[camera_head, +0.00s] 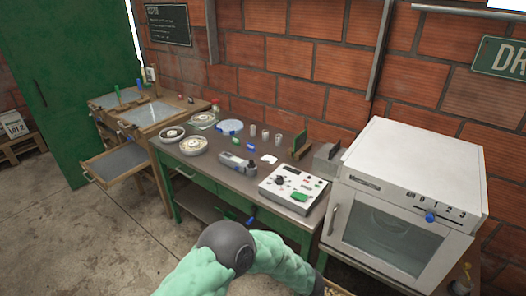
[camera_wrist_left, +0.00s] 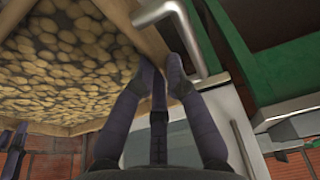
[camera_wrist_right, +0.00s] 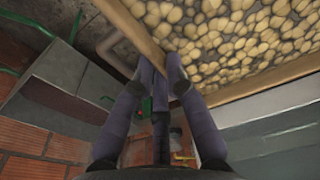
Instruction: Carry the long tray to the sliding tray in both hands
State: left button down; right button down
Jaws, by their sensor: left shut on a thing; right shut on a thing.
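The long tray has a wooden rim and is full of pale beans. It fills the upper left of the left wrist view (camera_wrist_left: 75,131) and the upper right of the right wrist view (camera_wrist_right: 270,79). My left gripper (camera_wrist_left: 163,72) is shut on the tray at its rim, beside a metal handle. My right gripper (camera_wrist_right: 160,68) is shut on the tray's rim, also beside a metal handle. In the head view both grippers are out of sight and the tray is mostly hidden below the frame. A pulled-out tray (camera_head: 116,160), perhaps the sliding tray, juts from the wooden table at the left.
A green-legged bench (camera_head: 225,180) bears dishes, small cups and a control box (camera_head: 291,190). A white oven (camera_head: 410,190) stands at the right. A green cabinet (camera_head: 65,90) stands at the far left. Bare concrete floor (camera_head: 110,240) lies open in front of the bench.

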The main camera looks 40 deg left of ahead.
aim_at(112, 167)
jog(key=j, duration=8.2)
jog(key=i+j, duration=0.15)
jog(key=j, duration=0.25)
jog(key=i+j, duration=0.1)
jog(key=j, duration=0.3)
